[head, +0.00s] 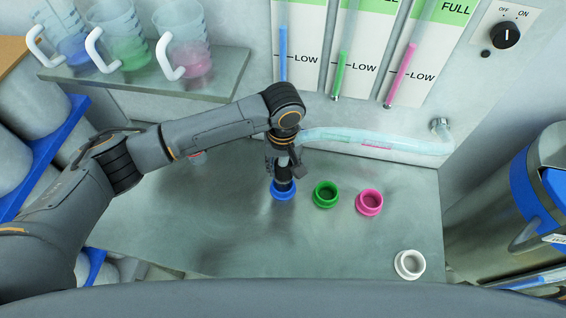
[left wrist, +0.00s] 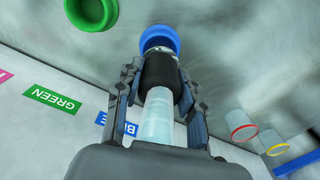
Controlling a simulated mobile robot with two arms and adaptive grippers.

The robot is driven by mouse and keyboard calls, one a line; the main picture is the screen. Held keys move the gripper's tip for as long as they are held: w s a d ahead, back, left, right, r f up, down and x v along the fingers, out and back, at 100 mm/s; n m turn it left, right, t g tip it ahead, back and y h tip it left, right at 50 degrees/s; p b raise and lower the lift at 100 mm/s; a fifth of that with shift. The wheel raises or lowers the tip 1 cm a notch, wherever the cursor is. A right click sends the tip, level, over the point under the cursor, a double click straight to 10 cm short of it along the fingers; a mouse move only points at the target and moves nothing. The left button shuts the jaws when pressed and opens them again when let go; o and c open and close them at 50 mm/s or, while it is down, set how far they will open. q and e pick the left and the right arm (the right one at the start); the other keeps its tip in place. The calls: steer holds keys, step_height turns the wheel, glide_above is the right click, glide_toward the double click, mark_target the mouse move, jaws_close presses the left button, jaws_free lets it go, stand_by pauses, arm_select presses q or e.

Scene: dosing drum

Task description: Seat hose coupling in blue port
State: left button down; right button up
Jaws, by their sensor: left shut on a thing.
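The hose coupling, a black collar on a clear hose, is at the blue port (head: 283,193) in the head view. My left gripper (head: 284,172) points down over that port, shut on the coupling. In the left wrist view the black coupling (left wrist: 160,73) sits between the fingers of my left gripper (left wrist: 157,88), in line with the blue port (left wrist: 158,33). The coupling's pale front end overlaps the port's rim; I cannot tell how deep it sits. The clear hose (head: 370,141) runs to a wall fitting on the right. My right gripper is not in view.
A green port (head: 325,194), a pink port (head: 369,202) and a white ring (head: 409,264) are on the grey counter (head: 230,230). Jugs of blue, green and pink liquid (head: 185,45) stand on the left shelf. A dial (head: 505,35) is at upper right.

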arm_select(q)
steer(key=shift+f, duration=0.2)
stand_by(0.5)
steer(key=shift+f, duration=0.4)
steer(key=shift+f, duration=0.1)
steer(key=shift+f, duration=0.1)
steer(key=shift+f, duration=0.95)
steer(key=c, duration=0.7)
jaws_free()
steer(key=shift+c, duration=0.2)
